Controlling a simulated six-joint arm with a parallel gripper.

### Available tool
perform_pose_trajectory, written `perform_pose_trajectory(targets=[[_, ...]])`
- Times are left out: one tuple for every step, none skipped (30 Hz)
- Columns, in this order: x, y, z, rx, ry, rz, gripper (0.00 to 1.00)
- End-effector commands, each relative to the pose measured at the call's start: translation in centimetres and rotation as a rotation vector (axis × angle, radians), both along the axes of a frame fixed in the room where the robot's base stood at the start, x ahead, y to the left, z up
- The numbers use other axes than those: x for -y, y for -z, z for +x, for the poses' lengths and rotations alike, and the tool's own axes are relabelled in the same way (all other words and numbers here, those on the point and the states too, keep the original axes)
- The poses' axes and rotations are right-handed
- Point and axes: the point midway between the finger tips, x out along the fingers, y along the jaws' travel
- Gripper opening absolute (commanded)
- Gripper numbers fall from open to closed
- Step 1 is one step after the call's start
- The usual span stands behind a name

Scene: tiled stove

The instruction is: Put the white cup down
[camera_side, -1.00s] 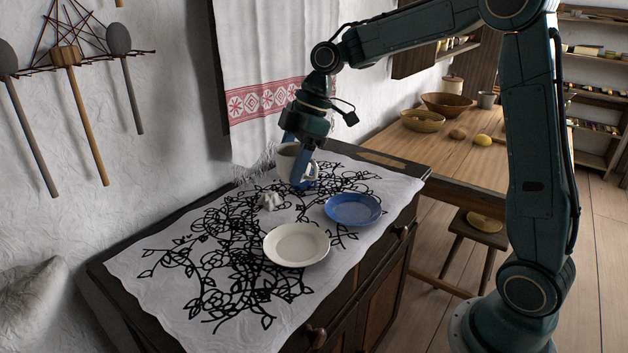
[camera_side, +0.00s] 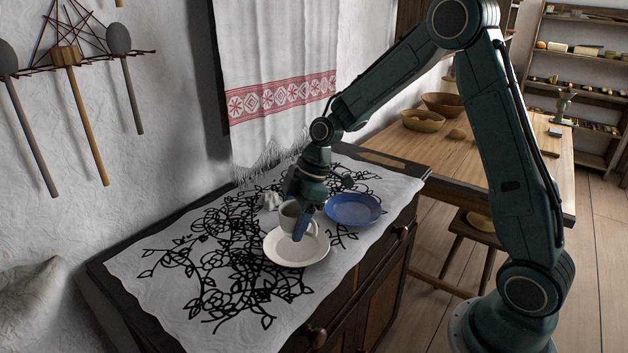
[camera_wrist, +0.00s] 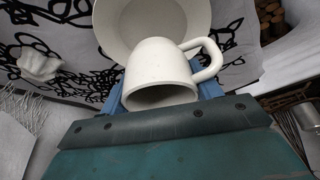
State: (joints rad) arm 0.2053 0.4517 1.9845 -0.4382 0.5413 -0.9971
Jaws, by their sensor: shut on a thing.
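My gripper (camera_side: 300,215) is shut on the white cup (camera_side: 289,217). In the side view the cup is upright or nearly so, at the back edge of the white saucer (camera_side: 297,255). I cannot tell whether the cup touches the saucer. In the wrist view the cup (camera_wrist: 158,70) sits between my blue fingers, its handle to the right, with the white saucer (camera_wrist: 118,25) beyond it. The blue saucer (camera_side: 353,209) lies empty to the right of my gripper.
A small crumpled white thing (camera_side: 268,200) lies left of the cup; it also shows in the wrist view (camera_wrist: 38,62). A black-patterned white cloth (camera_side: 180,262) covers the cabinet top. A white towel (camera_side: 275,75) hangs on the wall behind. The cloth's front left is free.

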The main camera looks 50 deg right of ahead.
Motion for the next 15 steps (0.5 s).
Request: perform_pose_trajectory(targets=[[0.0,0.0,0.0,0.0,0.0,0.0,0.38],[0.0,0.1,0.0,0.0,0.0,0.0,0.38],[0.0,0.3,0.0,0.0,0.0,0.0,0.38],[0.0,0.5,0.0,-0.001,0.001,0.001,0.38],[0.0,0.8,0.0,-0.002,0.001,0.0,0.38],[0.0,1.2,-0.1,-0.004,0.0,0.0,0.38],[0.0,1.5,-0.1,-0.004,0.0,0.0,0.38],[0.0,1.9,-0.1,-0.004,0.0,0.0,0.38],[0.0,2.4,-0.1,-0.004,0.001,0.0,0.38],[0.0,2.8,-0.1,-0.005,0.0,0.0,0.38],[0.0,3.1,-0.1,-0.004,0.001,0.001,0.38],[0.0,3.5,0.0,-0.002,0.0,0.0,0.38],[0.0,3.7,0.0,-0.002,0.0,0.0,0.38],[0.0,3.9,0.0,-0.002,-0.001,0.0,0.38],[0.0,4.1,0.0,-0.001,0.0,0.0,0.38]])
